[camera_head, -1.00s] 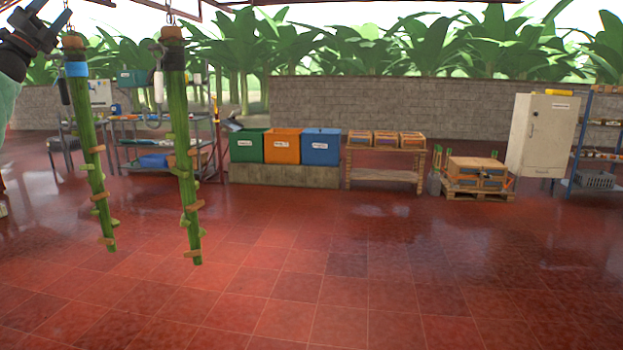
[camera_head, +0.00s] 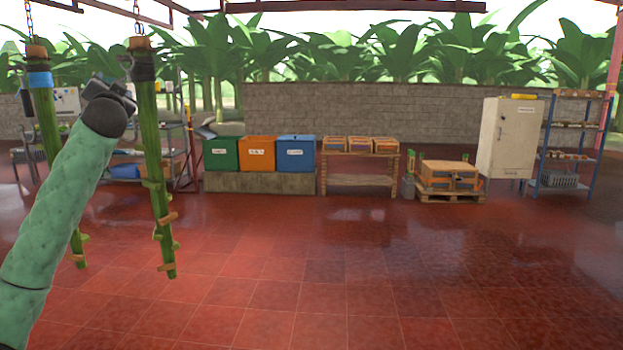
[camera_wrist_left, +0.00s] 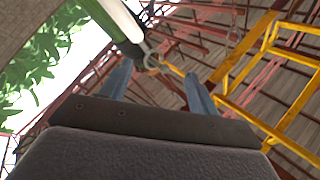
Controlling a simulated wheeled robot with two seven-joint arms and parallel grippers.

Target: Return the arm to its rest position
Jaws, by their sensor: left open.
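My left arm (camera_head: 62,195) reaches up from the lower left in the head view. Its dark left gripper (camera_head: 118,88) is beside the right hanging stem (camera_head: 158,190), in front of the gap between the two stems. The left hanging stem (camera_head: 42,105) has a blue band near its top and is partly hidden by my arm. In the left wrist view the two blue-grey fingers of the left gripper (camera_wrist_left: 158,80) are apart, with nothing seen held between them. A green and white rod (camera_wrist_left: 115,25) with a dark end and a ring shows beyond them. My right gripper is not seen.
Both stems hang by chains from an overhead frame. Green, orange (camera_head: 257,152) and blue bins stand on a low block at the back. A wooden table (camera_head: 360,181), a pallet, a white cabinet (camera_head: 508,138) and a shelf are further right. The red floor (camera_head: 400,280) is clear.

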